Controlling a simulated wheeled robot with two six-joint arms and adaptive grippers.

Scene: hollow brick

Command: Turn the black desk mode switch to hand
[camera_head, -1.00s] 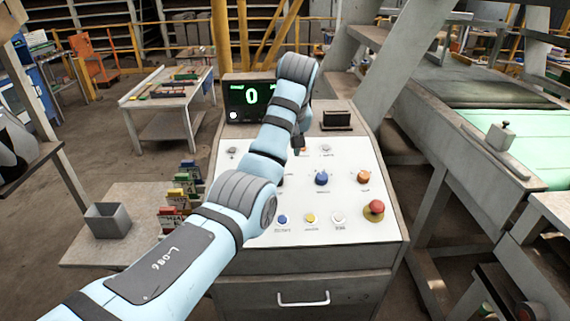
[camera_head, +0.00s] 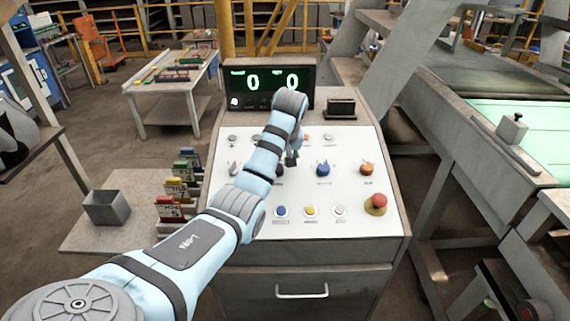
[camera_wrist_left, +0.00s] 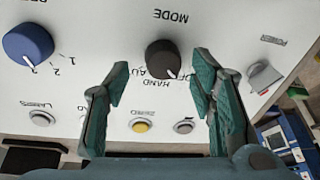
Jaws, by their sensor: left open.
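The black mode switch (camera_wrist_left: 160,60) is a round knob with a white pointer line, on the white desk panel (camera_wrist_left: 75,95). In the left wrist view its lettering is upside down: MODE on one side, HAND and a partly hidden AU label on the other. The pointer is on the side of these labels; I cannot tell which it marks. My left gripper (camera_wrist_left: 161,66) is open, its teal fingers either side of the knob in that view; contact is not visible. In the head view the left gripper (camera_head: 291,157) is over the panel, and my arm mostly hides the switch.
A blue knob (camera_head: 323,169), an orange knob (camera_head: 366,168) and a red emergency button (camera_head: 376,203) are on the panel's right. A grey power switch (camera_wrist_left: 264,77) is near the black knob. A display (camera_head: 268,86) showing two zeros stands behind.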

